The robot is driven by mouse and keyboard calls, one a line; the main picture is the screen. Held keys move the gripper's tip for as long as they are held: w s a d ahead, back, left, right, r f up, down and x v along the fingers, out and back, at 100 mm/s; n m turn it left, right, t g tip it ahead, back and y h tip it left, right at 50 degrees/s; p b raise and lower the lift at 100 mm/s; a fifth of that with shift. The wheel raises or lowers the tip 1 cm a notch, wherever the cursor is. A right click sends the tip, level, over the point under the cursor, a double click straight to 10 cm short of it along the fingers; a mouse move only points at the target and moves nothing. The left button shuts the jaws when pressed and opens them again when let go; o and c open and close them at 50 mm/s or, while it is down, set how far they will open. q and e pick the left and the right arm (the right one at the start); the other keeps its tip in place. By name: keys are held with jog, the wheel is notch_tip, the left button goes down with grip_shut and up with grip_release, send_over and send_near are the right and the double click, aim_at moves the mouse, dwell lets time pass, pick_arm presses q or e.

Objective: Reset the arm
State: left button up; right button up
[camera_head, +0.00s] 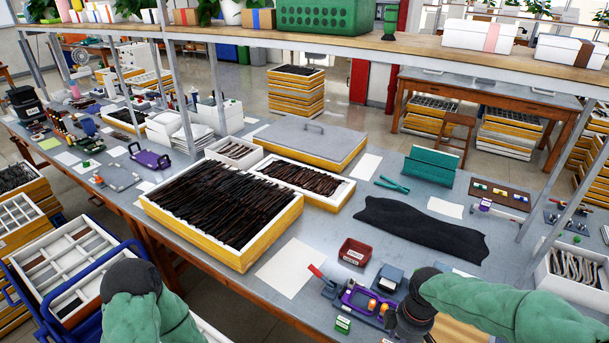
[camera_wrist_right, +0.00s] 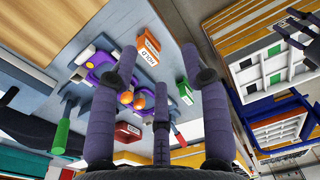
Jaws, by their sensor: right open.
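My right arm comes in from the lower right in the head view in a green sleeve. Its dark gripper (camera_head: 408,318) is over the front edge of the table, beside a purple fixture (camera_head: 362,300) with orange knobs. In the right wrist view the gripper's fingers (camera_wrist_right: 160,68) are spread apart with nothing between them. The purple fixture (camera_wrist_right: 103,66) lies beyond the fingers, partly hidden by them. My left arm (camera_head: 145,305) shows only as a green sleeve with a dark joint at the lower left; its gripper is out of view.
A large tray of dark eyeglass parts (camera_head: 222,212) and a smaller tray (camera_head: 304,181) stand mid-table. A red bin (camera_head: 354,252) sits behind the fixture. A black cloth (camera_head: 420,228) lies to the right. A shelf (camera_head: 350,45) crosses above the table. A blue cart (camera_head: 75,262) stands at left.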

jog(key=s+a+f+m+y, duration=0.1)
jog(key=s+a+f+m, duration=0.2)
jog(key=f, duration=0.5)
jog(key=s+a+f+m+y, duration=0.1)
jog(key=s+a+f+m, duration=0.3)
jog(key=a+f+m, duration=0.1)
jog(key=s+a+f+m+y, duration=0.1)
jog(key=s+a+f+m, duration=0.2)
jog(key=f, duration=0.7)
jog(key=a+m, duration=0.2)
jog(key=a, duration=0.1)
jog(key=shift+s+f+y, duration=0.3)
jog(key=shift+s+f, duration=0.05)
jog(key=shift+s, duration=0.05)
jog(key=shift+o, duration=0.4)
jog(key=shift+s+f+m, duration=0.25)
jog(key=shift+s+m, duration=0.05)
